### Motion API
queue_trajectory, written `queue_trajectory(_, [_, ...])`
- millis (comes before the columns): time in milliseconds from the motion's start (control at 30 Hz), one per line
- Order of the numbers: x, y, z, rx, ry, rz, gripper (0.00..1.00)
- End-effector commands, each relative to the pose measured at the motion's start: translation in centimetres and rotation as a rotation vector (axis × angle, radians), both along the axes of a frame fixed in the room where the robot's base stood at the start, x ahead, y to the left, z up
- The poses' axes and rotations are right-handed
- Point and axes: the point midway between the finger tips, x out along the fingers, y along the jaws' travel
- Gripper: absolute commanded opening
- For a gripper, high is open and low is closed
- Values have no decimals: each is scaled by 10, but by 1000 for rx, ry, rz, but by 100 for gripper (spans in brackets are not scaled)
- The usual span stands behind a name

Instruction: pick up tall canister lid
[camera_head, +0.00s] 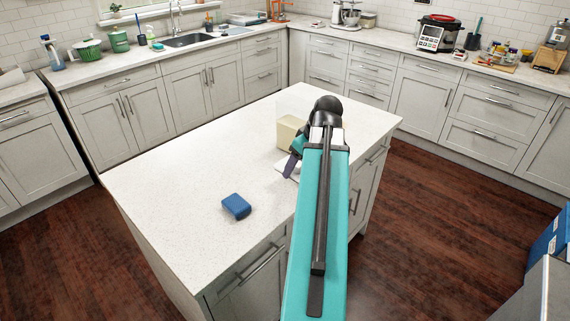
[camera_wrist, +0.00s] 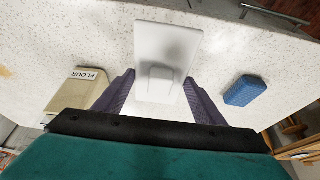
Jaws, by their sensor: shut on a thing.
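The tall canister lid (camera_wrist: 166,42) is a white rectangular plate with a raised block-shaped handle, in the middle of the wrist view. In the head view a white edge of the lid (camera_head: 285,169) shows beside my gripper (camera_head: 291,163), and the rest is hidden. In the wrist view the purple fingers of my gripper (camera_wrist: 159,80) stand on either side of the handle, shut on the lid. The lid is over the island top; I cannot tell whether it touches it. A cream canister with a clear upper part (camera_head: 287,131) stands just behind; its FLOUR label shows in the wrist view (camera_wrist: 86,75).
A blue block, perhaps a sponge (camera_head: 236,207), lies on the white island counter (camera_head: 165,185), left of my arm. It is at the right in the wrist view (camera_wrist: 243,91). The left part of the island is clear. Counters with appliances line the walls.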

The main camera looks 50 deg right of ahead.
Motion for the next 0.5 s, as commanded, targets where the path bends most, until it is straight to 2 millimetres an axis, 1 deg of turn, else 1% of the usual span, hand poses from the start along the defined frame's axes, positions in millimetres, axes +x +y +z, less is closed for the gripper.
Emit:
queue_trajectory(33, [-6, 0, 0, -1, -1, -1, 40])
queue_trajectory(100, [-12, -1, 0, 0, -1, 0, 40])
queue_trajectory(200, [-18, -2, 1, 0, 0, 0, 40])
queue_trajectory(500, [-21, -2, 2, 1, 0, 1, 40])
